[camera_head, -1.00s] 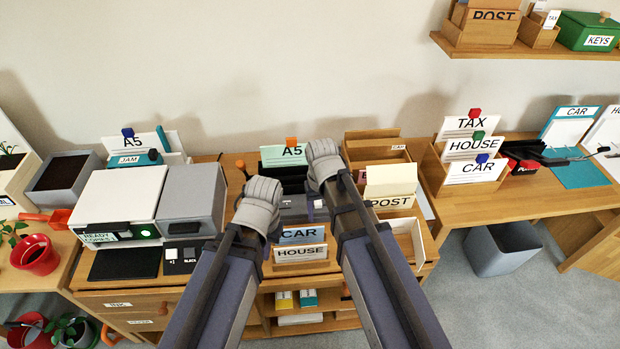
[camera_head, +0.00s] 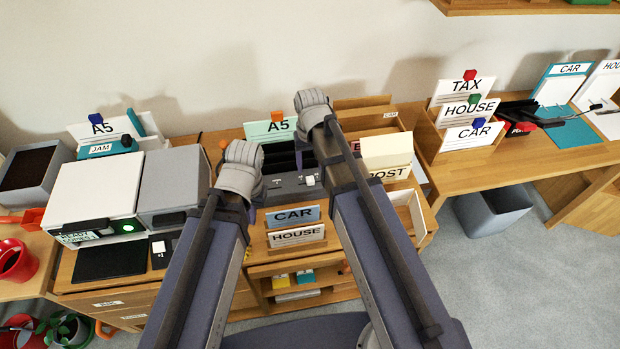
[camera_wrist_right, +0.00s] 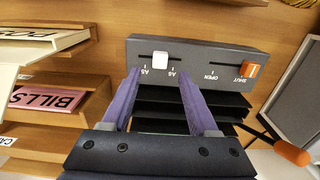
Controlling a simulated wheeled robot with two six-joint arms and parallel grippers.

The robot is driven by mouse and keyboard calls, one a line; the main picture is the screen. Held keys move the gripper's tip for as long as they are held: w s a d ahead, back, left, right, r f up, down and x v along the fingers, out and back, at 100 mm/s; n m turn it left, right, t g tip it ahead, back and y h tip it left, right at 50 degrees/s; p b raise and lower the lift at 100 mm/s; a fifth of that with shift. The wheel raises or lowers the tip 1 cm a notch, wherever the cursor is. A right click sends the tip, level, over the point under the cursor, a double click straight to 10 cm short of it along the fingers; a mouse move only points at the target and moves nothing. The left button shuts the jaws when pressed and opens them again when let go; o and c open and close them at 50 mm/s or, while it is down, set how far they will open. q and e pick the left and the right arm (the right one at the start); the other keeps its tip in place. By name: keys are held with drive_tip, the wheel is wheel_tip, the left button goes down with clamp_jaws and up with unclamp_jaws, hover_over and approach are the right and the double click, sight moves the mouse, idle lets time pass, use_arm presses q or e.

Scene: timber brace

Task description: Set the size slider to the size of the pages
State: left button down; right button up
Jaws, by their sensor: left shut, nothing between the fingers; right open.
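A dark grey panel (camera_wrist_right: 195,57) fills the top of the right wrist view. Its white slider knob (camera_wrist_right: 160,58) stands near two size marks, upside down here; one seems to read A5, and the exact setting is unclear. The panel (camera_head: 285,188) also shows in the head view. A pale green A5 sheet (camera_head: 270,130) with an orange tab stands behind it. My right gripper (camera_wrist_right: 158,84) is open and empty, its fingertips just short of the panel, roughly either side of the knob. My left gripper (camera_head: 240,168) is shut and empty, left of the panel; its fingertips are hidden.
An orange knob (camera_wrist_right: 249,70) sits at SHUT on the same panel. CAR (camera_head: 292,216) and HOUSE (camera_head: 296,236) cards stand in front. A POST card holder (camera_head: 388,172) is to the right. A white-lidded machine (camera_head: 97,185) stands left.

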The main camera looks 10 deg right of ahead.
sight(310, 179)
use_arm(q)
wheel_tip(310, 179, down, 6)
drive_tip(key=b, duration=0.5)
drive_tip(key=shift+r, duration=0.1)
use_arm(e)
wheel_tip(310, 179, down, 6)
drive_tip(key=shift+r, duration=0.1)
drive_tip(key=shift+r, duration=0.1)
clamp_jaws()
idle(0.6)
